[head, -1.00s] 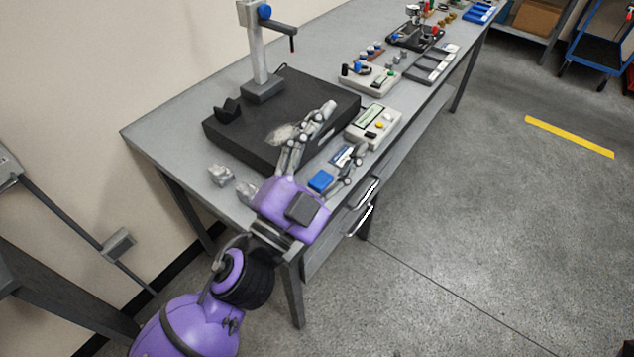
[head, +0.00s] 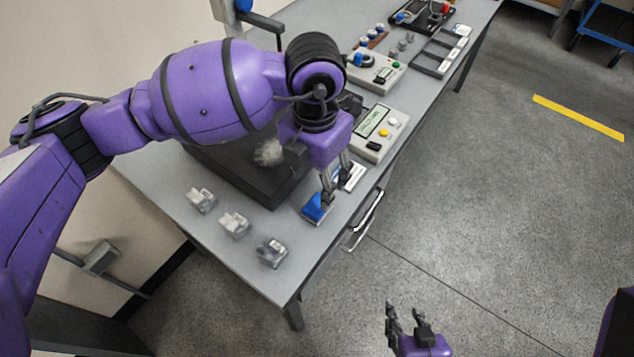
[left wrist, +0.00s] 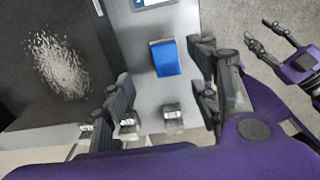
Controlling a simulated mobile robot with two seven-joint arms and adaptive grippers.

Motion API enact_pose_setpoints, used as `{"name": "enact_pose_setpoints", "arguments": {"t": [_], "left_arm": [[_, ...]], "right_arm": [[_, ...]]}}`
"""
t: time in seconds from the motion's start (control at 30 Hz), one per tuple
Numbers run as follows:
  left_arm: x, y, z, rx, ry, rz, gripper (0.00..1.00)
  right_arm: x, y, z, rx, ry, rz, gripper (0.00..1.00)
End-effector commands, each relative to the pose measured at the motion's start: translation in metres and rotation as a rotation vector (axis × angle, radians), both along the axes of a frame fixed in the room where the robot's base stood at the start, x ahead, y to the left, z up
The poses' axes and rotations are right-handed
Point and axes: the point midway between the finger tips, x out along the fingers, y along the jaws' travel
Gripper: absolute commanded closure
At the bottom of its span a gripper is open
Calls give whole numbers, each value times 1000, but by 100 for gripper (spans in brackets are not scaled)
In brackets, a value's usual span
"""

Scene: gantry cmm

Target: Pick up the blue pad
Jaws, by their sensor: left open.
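The blue pad (head: 315,208) lies near the table's front edge; it also shows in the left wrist view (left wrist: 165,60), where a pale border shows along its far edge. My left gripper (head: 336,188) points down at the pad in the head view, its fingers partly covering it. In the left wrist view its open fingers (left wrist: 163,78) stand on both sides of the line to the pad, with nothing between them. Contact with the pad cannot be told. My right gripper (head: 406,318) is open and empty over the floor, clear of the table; it also shows in the left wrist view (left wrist: 272,42).
Several small clear-grey blocks (head: 234,224) sit on the table left of the pad. A black slab (head: 240,180) lies behind it. A white card (head: 352,176) and a control box (head: 377,133) are to the right. Drawer handles (head: 366,220) stick out below the front edge.

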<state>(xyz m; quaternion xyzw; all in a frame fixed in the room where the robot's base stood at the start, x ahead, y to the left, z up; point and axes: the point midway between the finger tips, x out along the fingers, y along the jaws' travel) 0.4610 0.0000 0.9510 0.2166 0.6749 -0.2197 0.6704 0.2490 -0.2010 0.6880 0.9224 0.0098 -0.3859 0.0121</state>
Motion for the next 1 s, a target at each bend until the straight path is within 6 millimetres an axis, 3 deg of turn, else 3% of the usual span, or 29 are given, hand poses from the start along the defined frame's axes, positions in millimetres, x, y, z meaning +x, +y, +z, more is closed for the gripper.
{"name": "enact_pose_setpoints", "arguments": {"t": [0.2, 0.3, 0.6, 0.87, 1.0], "left_arm": [[0, 1, -24, 6, 1, 2, 45], [-1, 0, -30, 5, 1, 0, 45], [-1, -1, -72, 4, 2, 0, 45], [-1, -1, -76, 2, 0, -1, 45], [-1, -1, -76, 2, 0, -1, 63]], "right_arm": [[-40, -7, -21, -8, 79, -11, 60], [-50, -9, -26, -12, 100, -12, 60], [-25, -6, -10, -8, 49, -2, 60], [-27, -5, -12, -6, 55, -3, 60], [-32, -5, -14, -5, 63, -7, 60]]}}
